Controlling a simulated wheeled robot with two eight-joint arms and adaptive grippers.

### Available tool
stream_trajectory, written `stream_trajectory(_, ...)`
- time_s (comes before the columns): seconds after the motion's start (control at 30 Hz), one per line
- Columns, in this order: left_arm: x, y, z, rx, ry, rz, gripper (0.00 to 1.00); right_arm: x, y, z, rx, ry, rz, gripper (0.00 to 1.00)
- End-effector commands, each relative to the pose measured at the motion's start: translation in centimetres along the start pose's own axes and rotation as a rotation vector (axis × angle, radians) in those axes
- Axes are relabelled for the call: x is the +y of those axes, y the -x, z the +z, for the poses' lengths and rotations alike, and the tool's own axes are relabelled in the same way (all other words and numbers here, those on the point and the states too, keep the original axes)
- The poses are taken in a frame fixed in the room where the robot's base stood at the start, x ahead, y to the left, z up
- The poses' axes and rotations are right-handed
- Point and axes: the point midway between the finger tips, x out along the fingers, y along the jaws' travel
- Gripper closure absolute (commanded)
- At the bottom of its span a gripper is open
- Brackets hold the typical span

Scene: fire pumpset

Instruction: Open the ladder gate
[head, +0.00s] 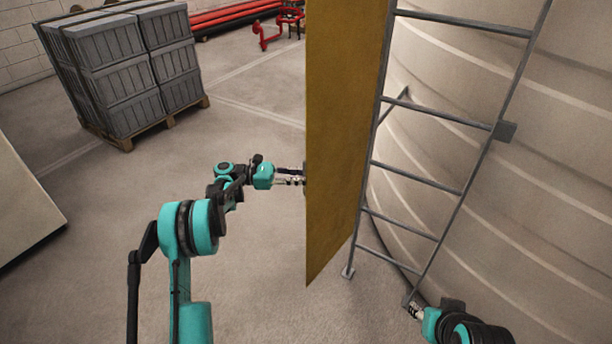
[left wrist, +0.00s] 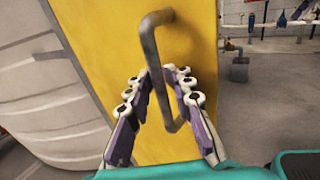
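The ladder gate is a flat yellow panel (head: 342,130), standing upright at the left side of the grey ladder (head: 418,177) in the head view. In the left wrist view the yellow gate (left wrist: 95,45) fills the middle and carries a bent grey bar handle (left wrist: 152,45). My left gripper (left wrist: 158,80) has its fingers on both sides of the handle, close against the bar. In the head view my left gripper (head: 296,180) is partly hidden behind the gate's left edge. My right gripper (head: 414,310) is low by the ladder's foot, too small to read its fingers.
A large ribbed pale tank (head: 540,200) stands behind the ladder. Grey crates (head: 120,80) sit on a wooden pallet (head: 125,143) at the upper left. Red pipes (head: 235,14) lie at the back. The floor left of the gate is clear near my left arm.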

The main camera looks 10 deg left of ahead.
Motion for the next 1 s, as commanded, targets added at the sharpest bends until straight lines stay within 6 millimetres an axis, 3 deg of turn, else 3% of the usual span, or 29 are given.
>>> stream_trajectory(0.3, 0.1, -0.1, 0.2, -0.003, -0.001, 0.001, 0.68, 0.0, 0.0, 0.0, 0.0, 0.0, 0.0, 0.6)
stream_trajectory(0.43, 0.1, 0.9, 0.2, -0.004, -0.001, 0.003, 0.68, 0.0, 0.0, 0.0, 0.0, 0.0, 0.0, 0.6)
stream_trajectory(0.8, 0.1, 8.7, 0.1, -0.003, -0.001, 0.004, 0.68, 0.0, 0.0, 0.0, 0.0, 0.0, 0.0, 0.6)
stream_trajectory(1.0, 0.1, 11.4, 0.1, -0.003, -0.001, 0.004, 0.68, 0.0, 0.0, 0.0, 0.0, 0.0, 0.0, 0.6)
